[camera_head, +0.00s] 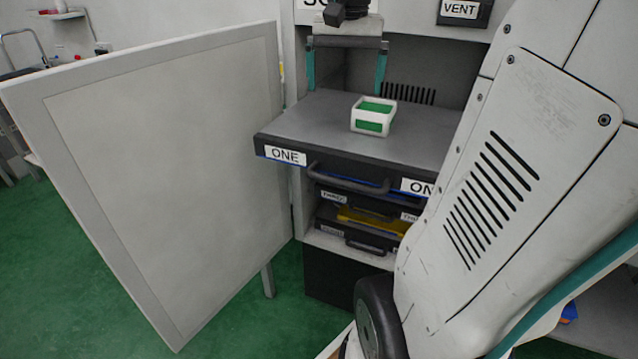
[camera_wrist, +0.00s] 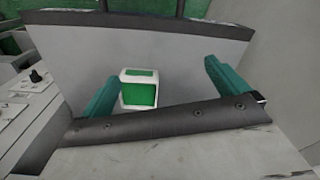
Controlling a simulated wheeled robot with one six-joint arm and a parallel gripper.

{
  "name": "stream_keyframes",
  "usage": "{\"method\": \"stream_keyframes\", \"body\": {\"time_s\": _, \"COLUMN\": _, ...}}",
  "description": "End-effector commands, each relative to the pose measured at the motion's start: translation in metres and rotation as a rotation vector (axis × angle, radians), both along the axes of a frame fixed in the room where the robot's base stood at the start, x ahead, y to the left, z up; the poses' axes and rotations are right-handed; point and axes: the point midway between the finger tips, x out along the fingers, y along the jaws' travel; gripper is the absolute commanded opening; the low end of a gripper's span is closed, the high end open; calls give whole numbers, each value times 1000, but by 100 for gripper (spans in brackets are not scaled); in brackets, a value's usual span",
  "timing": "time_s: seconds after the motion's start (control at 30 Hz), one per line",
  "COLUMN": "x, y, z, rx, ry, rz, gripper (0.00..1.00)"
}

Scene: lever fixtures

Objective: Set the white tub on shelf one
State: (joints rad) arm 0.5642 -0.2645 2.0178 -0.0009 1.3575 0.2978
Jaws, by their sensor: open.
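The white tub (camera_head: 356,112), a small box with green on its top and side, sits upright on the grey surface of shelf one (camera_head: 290,125). The shelf is pulled out and has ONE labels on its front. My gripper (camera_head: 345,90) is open and empty, its two teal fingers pointing down behind the tub in the head view. In the wrist view the tub (camera_wrist: 122,88) shows between the spread fingers of my gripper (camera_wrist: 160,78), nearer the left one. No finger appears to touch it.
A large open door panel (camera_head: 170,180) stands left of the cabinet. Below shelf one are more labelled drawers (camera_head: 360,205), one with yellow in it. A panel marked VENT (camera_head: 465,10) is above right. Most of the shelf surface around the tub is clear.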

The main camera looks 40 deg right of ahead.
Motion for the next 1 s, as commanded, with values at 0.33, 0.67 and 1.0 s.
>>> {"method": "stream_keyframes", "body": {"time_s": 0.33, "x": -95, "y": 174, "z": -78, "rx": -40, "ry": -61, "rz": 701, "gripper": 99}}
{"method": "stream_keyframes", "body": {"time_s": 0.67, "x": -124, "y": 194, "z": -105, "rx": -47, "ry": -75, "rz": 864, "gripper": 99}}
{"method": "stream_keyframes", "body": {"time_s": 1.0, "x": -123, "y": 194, "z": -104, "rx": -48, "ry": -75, "rz": 859, "gripper": 99}}
